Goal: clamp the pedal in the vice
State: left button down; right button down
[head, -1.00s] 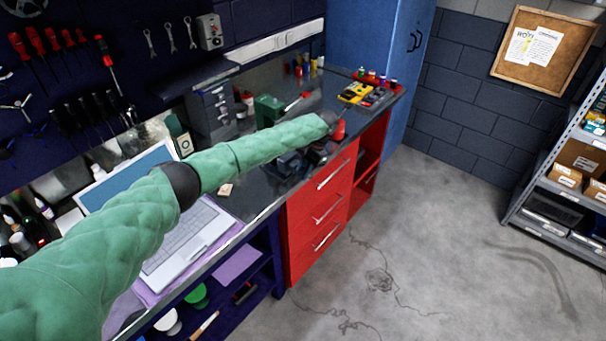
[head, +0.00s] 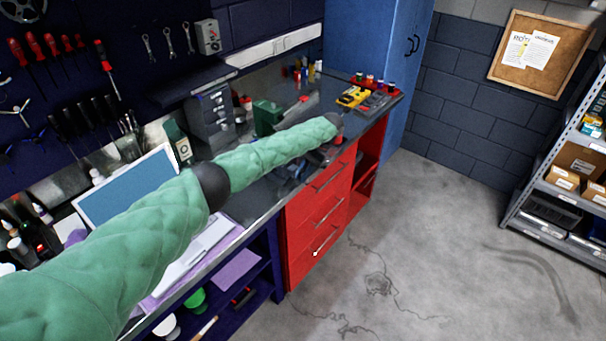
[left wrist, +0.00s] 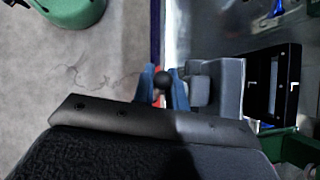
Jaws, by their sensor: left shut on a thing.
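My left gripper (left wrist: 164,92) has its two blue fingers on either side of a round black knob, which looks like the end of the vice handle (left wrist: 163,79). It is shut on that handle. Right of it in the left wrist view is a grey block of the vice (left wrist: 229,86). Against that block's right side is a black rectangular frame with white marks, which looks like the pedal (left wrist: 272,84). I cannot tell how firmly the jaws hold it. In the head view my sleeved left arm hides most of the vice (head: 288,169). My right gripper is not in view.
A laptop (head: 125,185) lies on the bench at the left, partly behind my arm. A green bin (head: 267,115) and small grey drawers (head: 212,115) stand behind. A yellow tool (head: 352,96) lies at the far end.

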pick_arm(q)
jog(key=c, duration=1.7)
grip_release()
jog(key=shift+d, duration=0.15)
jog(key=b+v, duration=0.1)
jog(key=v, duration=0.7)
